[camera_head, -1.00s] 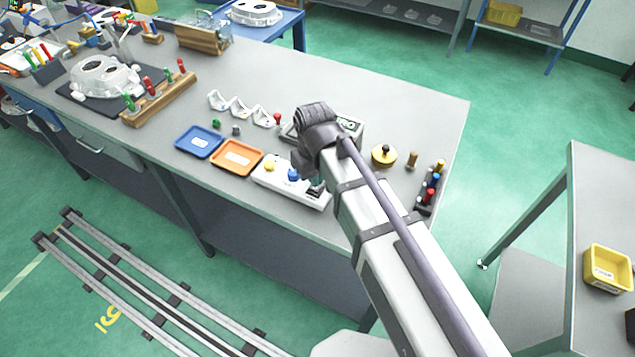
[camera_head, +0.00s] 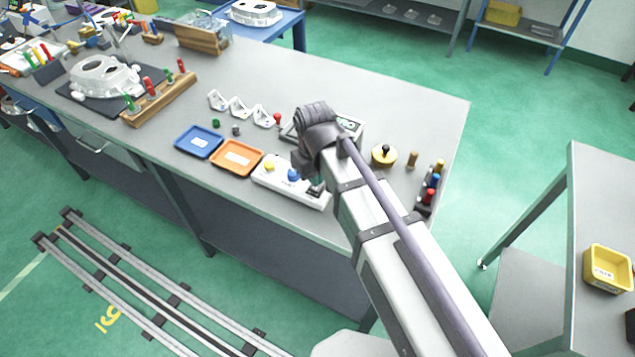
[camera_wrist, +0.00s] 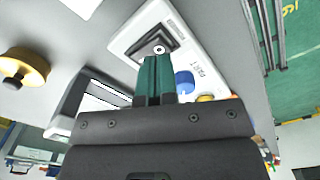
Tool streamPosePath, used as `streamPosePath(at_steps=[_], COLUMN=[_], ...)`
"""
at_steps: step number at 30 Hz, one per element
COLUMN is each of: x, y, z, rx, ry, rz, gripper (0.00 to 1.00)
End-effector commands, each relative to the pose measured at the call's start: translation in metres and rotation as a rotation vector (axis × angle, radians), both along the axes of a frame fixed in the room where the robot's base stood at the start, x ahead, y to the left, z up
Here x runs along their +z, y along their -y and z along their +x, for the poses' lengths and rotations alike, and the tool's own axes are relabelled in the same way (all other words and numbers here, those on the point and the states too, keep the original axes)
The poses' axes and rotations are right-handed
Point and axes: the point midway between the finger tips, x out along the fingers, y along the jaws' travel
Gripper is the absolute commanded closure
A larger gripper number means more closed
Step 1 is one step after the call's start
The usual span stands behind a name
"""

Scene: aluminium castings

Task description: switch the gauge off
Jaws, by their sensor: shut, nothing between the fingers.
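A white control box (camera_head: 275,182) lies near the front edge of the bench, with a yellow knob (camera_head: 270,165), a blue knob (camera_head: 293,175) and a dark switch plate (camera_head: 316,189). In the wrist view, a round silver switch part (camera_wrist: 159,48) sits on that plate. My gripper (camera_wrist: 154,64) is shut and empty, its green fingertips right in front of the switch part. I cannot tell whether they touch it. A grey-white device with a display (camera_head: 349,126), perhaps the gauge, stands behind my wrist, which partly hides it. It also shows in the wrist view (camera_wrist: 97,92).
A brass disc with a black knob (camera_head: 384,156) and a rack of coloured handles (camera_head: 430,190) stand to the right. An orange tray (camera_head: 237,157) and a blue tray (camera_head: 199,141) lie left of the control box.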

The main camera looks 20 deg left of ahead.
Motion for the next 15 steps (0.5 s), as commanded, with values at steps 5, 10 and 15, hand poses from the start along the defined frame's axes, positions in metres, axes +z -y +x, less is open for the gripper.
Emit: streamPosePath(at_steps=[5,10,15], x=[-0.0032,-0.0058,-0.0084], y=[0.0,0.0,0.0], z=[0.0,0.0,0.0], rx=[0.0,0.0,0.0], ry=[0.0,0.0,0.0], rz=[0.0,0.0,0.0], gripper=[1.0,1.0,1.0])
